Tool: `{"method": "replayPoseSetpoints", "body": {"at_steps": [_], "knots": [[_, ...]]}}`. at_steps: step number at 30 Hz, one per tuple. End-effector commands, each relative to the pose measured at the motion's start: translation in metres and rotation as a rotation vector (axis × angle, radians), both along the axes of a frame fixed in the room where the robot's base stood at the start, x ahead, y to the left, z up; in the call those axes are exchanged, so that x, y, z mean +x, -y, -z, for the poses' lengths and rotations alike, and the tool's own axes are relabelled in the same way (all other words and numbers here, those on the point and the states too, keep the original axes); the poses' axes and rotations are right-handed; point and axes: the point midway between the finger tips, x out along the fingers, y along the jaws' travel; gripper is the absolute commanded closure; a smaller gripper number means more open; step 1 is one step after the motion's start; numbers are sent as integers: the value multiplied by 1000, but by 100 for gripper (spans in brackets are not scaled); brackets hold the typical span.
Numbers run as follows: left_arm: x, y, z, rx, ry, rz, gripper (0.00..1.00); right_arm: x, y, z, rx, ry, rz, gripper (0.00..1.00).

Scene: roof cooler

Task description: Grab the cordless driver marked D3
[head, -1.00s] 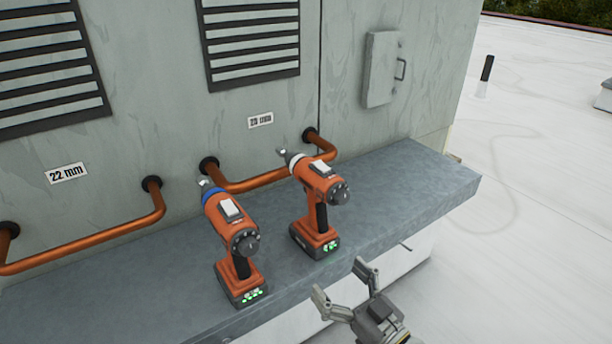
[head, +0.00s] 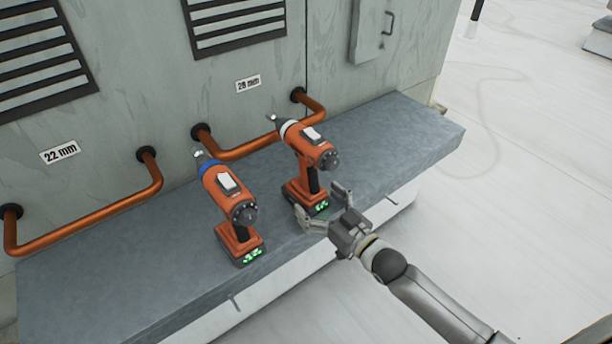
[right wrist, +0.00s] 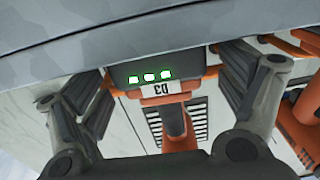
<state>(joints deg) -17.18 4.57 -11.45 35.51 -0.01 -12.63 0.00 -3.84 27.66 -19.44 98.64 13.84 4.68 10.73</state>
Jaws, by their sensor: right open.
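The driver marked D3 is the right one of two orange drivers, with a white collar (head: 311,150). It stands upright on the grey ledge (head: 395,132). In the right wrist view its battery base (right wrist: 155,75) shows green lights and an upside-down D3 label (right wrist: 160,89). My right gripper (head: 319,201) is open at the front of this base; its fingers (right wrist: 163,72) appear on either side of the base in the right wrist view. I cannot tell whether they touch it. My left gripper is not in view.
A second orange driver with a blue collar (head: 229,192) stands close to the left. Copper pipes (head: 250,147) run along the wall behind both drivers. The ledge is bare to the right, and its front edge lies under my right gripper.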

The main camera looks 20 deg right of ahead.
Motion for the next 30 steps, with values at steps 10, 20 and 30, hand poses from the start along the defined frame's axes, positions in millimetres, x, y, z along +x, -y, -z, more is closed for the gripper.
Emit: {"method": "replayPoseSetpoints", "body": {"at_steps": [10,20,30], "knots": [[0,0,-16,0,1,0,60,40,-17,-7,0,2,0,9],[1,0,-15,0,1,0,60,42,-18,-6,0,2,0,15],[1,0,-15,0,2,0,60,42,-18,-6,0,2,0,59]]}}
